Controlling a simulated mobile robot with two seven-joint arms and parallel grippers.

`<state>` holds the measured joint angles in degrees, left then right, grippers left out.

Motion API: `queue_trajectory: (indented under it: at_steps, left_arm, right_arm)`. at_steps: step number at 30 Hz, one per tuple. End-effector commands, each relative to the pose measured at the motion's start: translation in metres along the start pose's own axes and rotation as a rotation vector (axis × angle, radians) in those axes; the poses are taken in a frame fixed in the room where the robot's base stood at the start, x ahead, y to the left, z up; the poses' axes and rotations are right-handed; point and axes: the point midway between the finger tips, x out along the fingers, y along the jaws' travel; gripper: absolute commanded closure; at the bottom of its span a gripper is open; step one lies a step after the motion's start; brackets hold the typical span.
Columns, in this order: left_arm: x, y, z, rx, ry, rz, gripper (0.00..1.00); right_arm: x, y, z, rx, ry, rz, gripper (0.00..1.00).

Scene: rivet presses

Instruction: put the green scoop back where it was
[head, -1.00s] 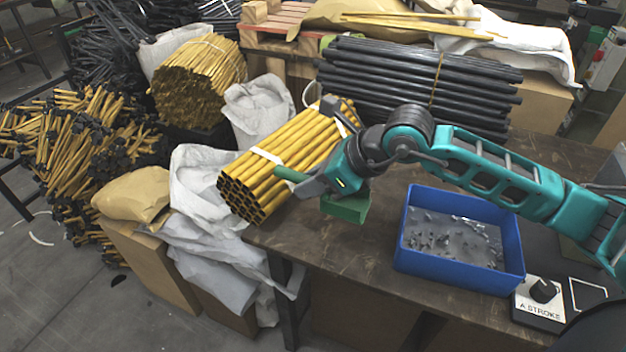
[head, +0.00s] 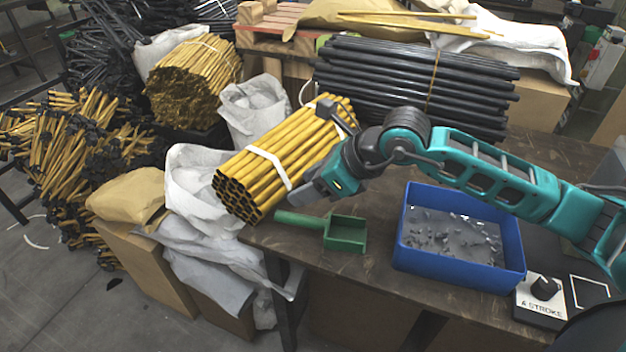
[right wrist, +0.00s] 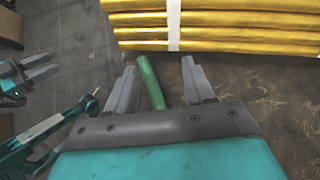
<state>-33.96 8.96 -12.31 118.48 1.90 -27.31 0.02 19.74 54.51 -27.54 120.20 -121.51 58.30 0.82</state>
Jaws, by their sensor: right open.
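The green scoop (head: 345,233) lies on the dark table near its front left edge, its handle pointing left and its square pan to the right. My right gripper (head: 302,194) is just above and behind the handle, beside the yellow tube bundle. In the right wrist view my right gripper (right wrist: 158,66) is open, and the scoop's green handle (right wrist: 151,84) shows between its spread fingers; the pan is hidden there. My left gripper (right wrist: 40,67) shows small at the left of that view, away from the scoop; its opening is unclear.
A blue bin (head: 461,278) with small grey pieces stands right of the scoop. The strapped yellow tube bundle (head: 285,160) lies close behind the handle, and black tubes (head: 415,85) lie farther back. A control box (head: 541,298) sits at right. Bare table separates scoop and bin.

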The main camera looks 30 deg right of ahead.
Motion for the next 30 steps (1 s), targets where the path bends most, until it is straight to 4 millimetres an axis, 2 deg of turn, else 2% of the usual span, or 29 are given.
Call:
queue_trajectory:
  at_steps: [7, 9, 15, 21, 30]
  left_arm:
    - [-0.011, 0.001, -0.018, -0.001, 0.002, 0.0, 0.57]
    - [-0.009, 0.001, -0.016, -0.003, 0.007, 0.0, 0.57]
    - [-0.01, 0.002, -0.019, -0.009, 0.007, 0.0, 0.57]
    - [-0.01, 0.003, -0.019, -0.011, 0.006, 0.0, 0.57]
    - [-0.021, 0.003, -0.034, -0.011, 0.002, 0.0, 0.57]
  right_arm:
    - [-0.014, 0.0, 0.014, 0.0, 0.0, 0.0, 0.47]
    - [-0.026, -0.001, 0.008, -0.002, 0.003, -0.004, 0.47]
    - [-0.066, -0.001, 0.007, -0.002, 0.005, -0.004, 0.47]
    - [-0.096, -0.001, 0.007, -0.003, 0.007, -0.003, 0.47]
    - [-0.118, -0.002, 0.006, 0.009, 0.005, -0.005, 0.47]
